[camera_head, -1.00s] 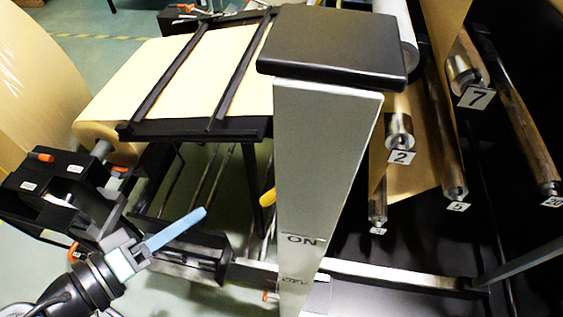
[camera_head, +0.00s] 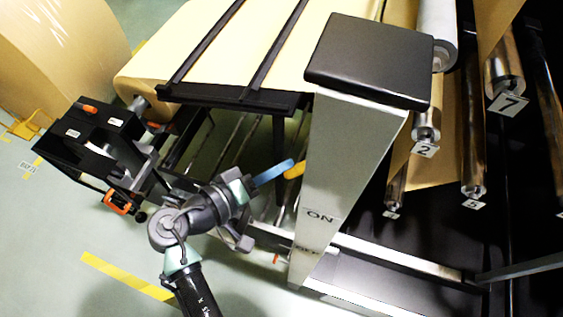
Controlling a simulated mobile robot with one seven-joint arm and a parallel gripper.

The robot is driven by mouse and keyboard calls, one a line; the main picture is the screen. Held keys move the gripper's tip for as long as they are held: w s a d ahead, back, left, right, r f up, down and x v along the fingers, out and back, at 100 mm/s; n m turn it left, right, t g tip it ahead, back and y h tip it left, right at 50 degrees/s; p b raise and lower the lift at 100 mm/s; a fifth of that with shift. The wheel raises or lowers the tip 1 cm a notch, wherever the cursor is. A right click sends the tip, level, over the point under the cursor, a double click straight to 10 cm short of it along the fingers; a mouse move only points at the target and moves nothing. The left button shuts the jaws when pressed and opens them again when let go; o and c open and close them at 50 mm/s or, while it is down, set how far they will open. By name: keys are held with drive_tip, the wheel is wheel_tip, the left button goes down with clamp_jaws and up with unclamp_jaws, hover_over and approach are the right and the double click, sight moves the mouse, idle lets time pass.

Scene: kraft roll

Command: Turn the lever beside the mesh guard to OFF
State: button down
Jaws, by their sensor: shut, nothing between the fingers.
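The lever shows as a short yellow end (camera_head: 296,170) at the left side of the grey post (camera_head: 343,165), above the ON mark (camera_head: 320,216). A fainter OFF mark (camera_head: 307,251) is lower on the post. The rest of the lever is hidden behind the post. My gripper (camera_head: 291,164) is shut and empty, its blue fingers pointing right. Their tips appear right beside the yellow end; I cannot tell whether they touch it. I cannot make out the mesh guard clearly.
The post has a wide black top (camera_head: 370,60). Behind it is a black frame (camera_head: 240,97) over kraft paper. Numbered rollers (camera_head: 505,75) stand at the right. A black bracket (camera_head: 95,130) is at the left. Green floor (camera_head: 60,265) is open at the lower left.

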drive_tip(key=shift+d+f, duration=0.15)
drive_tip(key=shift+d, duration=0.05)
drive_tip(key=shift+s+d+f+n+h+b, duration=0.25)
drive_tip(key=shift+d+f+n+h+b, duration=0.3)
drive_tip(key=shift+f+b, duration=0.2)
drive_tip(key=shift+r, duration=0.15)
